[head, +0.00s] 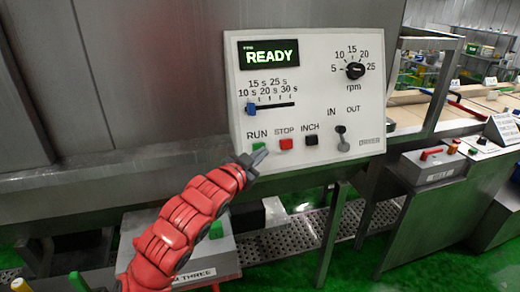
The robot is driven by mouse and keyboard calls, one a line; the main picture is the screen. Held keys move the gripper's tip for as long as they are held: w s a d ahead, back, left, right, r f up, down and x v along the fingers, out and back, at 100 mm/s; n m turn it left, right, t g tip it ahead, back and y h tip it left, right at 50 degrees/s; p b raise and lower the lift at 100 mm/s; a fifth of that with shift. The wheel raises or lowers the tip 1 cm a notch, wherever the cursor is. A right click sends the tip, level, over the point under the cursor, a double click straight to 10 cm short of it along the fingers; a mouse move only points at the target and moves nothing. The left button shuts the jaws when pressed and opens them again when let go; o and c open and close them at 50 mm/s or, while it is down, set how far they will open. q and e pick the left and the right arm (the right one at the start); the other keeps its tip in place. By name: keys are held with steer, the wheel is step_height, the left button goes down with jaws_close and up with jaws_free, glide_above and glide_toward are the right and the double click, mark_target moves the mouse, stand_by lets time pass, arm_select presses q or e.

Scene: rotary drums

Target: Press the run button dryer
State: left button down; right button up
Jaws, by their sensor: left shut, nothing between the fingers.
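The dryer's white control panel (312,75) is in the upper middle of the head view, with a lit green READY display (268,54). The green RUN button (259,146) is at its lower left and is partly covered by my left gripper (259,157). The gripper is shut and empty, its tip overlapping the lower part of the button. I cannot tell whether it touches. The red STOP button (286,144) and black INCH button (311,140) are just to the right. My right gripper is not in view.
The panel also has a blue time slider (252,109), an rpm knob (355,71) and an IN/OUT lever (342,138). Metal table legs and a perforated step are below.

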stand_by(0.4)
arm_select(q)
steer(key=shift+w+a+f, duration=0.1)
steer(key=shift+w+f, duration=0.05)
steer(key=shift+w, duration=0.2)
